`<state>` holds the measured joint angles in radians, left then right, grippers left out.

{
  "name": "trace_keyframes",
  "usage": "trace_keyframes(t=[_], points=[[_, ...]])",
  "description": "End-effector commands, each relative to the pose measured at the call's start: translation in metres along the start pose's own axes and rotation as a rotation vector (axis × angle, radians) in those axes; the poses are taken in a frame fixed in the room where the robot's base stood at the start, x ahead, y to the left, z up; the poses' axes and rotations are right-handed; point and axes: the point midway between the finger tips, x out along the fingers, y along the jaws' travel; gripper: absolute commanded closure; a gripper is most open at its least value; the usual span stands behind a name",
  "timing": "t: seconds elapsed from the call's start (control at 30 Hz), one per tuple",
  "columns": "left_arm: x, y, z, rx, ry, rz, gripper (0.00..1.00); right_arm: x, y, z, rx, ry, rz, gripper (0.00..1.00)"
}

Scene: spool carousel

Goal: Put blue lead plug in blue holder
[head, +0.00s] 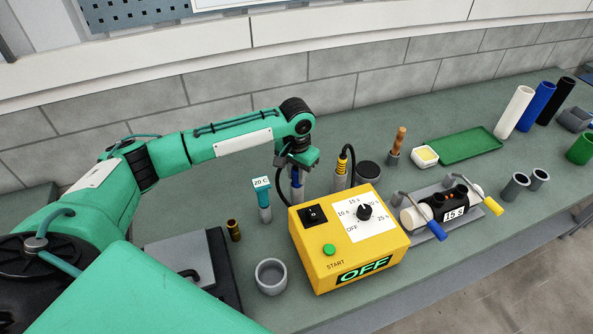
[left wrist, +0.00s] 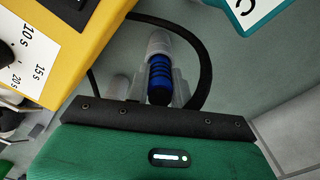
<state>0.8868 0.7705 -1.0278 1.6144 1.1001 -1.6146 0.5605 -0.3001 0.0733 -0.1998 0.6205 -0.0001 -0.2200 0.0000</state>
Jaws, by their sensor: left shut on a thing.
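My left gripper (head: 297,170) points down behind the yellow control box and is shut on the blue lead plug (head: 296,176). In the left wrist view the ribbed blue plug (left wrist: 159,78) sits between the two fingers. A light grey cylindrical holder (left wrist: 159,43) lies in line with the plug's far end; it also shows below the plug in the head view (head: 297,192). I cannot tell how deep the plug sits in it. My right gripper is not in view.
The yellow control box (head: 325,259) reads OFF and stands just in front. A yellow plug (head: 341,168) stands in a grey holder to the right. A thermometer-like teal display (head: 262,184) stands close on the left. A black cable (left wrist: 202,60) loops beside the gripper.

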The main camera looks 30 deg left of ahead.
Motion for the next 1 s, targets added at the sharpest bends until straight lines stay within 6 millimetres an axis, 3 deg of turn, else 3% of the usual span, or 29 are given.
trace_keyframes(t=[0.37,0.4,0.5,0.87,1.0], points=[[0.004,0.000,0.000,0.000,-0.001,0.001,1.00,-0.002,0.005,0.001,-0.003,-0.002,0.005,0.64],[0.006,0.000,0.000,0.000,-0.001,0.001,0.75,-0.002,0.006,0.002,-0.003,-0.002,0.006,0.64],[0.005,0.000,0.000,0.000,0.000,0.000,0.56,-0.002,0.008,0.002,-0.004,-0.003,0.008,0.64],[0.002,0.000,0.000,0.000,0.002,0.000,0.55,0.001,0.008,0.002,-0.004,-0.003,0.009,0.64],[-0.015,0.000,-0.001,0.000,0.005,0.002,0.55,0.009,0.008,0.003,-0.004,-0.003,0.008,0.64]])
